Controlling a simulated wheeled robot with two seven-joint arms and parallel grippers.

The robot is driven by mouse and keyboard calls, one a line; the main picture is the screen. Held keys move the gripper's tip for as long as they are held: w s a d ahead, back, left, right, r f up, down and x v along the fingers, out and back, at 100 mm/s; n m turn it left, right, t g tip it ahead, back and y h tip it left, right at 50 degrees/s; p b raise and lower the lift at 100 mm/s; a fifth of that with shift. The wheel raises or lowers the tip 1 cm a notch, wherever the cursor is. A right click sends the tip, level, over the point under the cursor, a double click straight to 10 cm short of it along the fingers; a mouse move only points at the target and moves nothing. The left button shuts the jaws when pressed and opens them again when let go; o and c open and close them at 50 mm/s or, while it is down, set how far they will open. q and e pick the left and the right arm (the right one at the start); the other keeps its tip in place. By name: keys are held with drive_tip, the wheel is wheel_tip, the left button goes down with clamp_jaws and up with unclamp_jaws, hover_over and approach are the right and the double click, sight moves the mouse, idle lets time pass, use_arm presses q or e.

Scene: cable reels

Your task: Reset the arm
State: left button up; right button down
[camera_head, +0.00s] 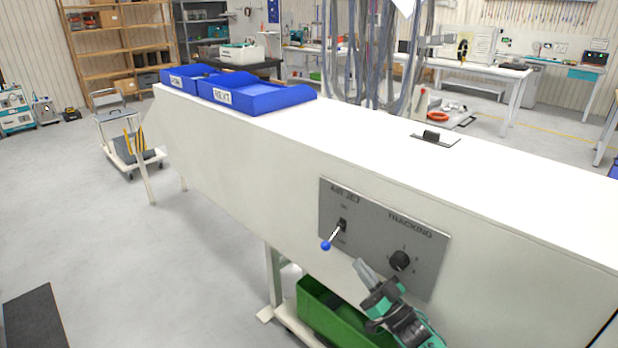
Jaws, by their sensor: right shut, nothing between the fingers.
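My right gripper (366,272) is in front of the white machine's side, at the lower right of the head view. Its fingers are together and hold nothing. It points up and left, just below the grey control panel (418,262). The panel has a lever with a blue ball end (326,245) under the words AIR JET, and the lever points down and left. To the right is a black knob (400,260) under the word TRACKING. The gripper is close to the knob's lower left; I cannot tell whether it touches the panel. My left gripper does not show.
The long white machine (210,150) fills the middle and right. Blue trays (262,103) stand on its far left end. A green bin (322,312) is under it. A cart (128,145) stands at the left. The grey floor at the left is mostly clear.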

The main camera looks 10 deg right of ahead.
drive_tip(key=s+a+f+m+g+h, duration=0.2)
drive_tip(key=s+f+m+g+h, duration=0.3)
drive_tip(key=s+f+h, duration=0.65)
drive_tip(key=s+d+n+g+h, duration=0.15)
drive_tip(key=s+g, duration=0.45)
drive_tip(key=s, duration=0.6)
drive_tip(key=s+d+g+h, duration=0.15)
drive_tip(key=s+g, duration=0.35)
drive_tip(key=s, duration=0.7)
wheel_tip(320, 180, down, 32)
drive_tip(key=s+g, duration=0.1)
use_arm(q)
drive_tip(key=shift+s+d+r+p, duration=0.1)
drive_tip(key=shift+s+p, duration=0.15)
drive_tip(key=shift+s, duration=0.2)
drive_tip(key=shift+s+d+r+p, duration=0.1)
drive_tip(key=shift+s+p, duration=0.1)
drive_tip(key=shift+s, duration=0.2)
use_arm(e)
drive_tip(key=s+d+f, duration=0.2)
drive_tip(key=s+f, duration=0.7)
drive_tip(key=s+d+f+g, duration=0.1)
drive_tip(key=s+d+f, duration=0.1)
drive_tip(key=s+f, duration=0.7)
drive_tip(key=shift+s+f+g+y, duration=0.3)
drive_tip(key=shift+s+f+y, duration=0.05)
drive_tip(key=shift+s, duration=0.4)
drive_tip(key=shift+s, duration=0.1)
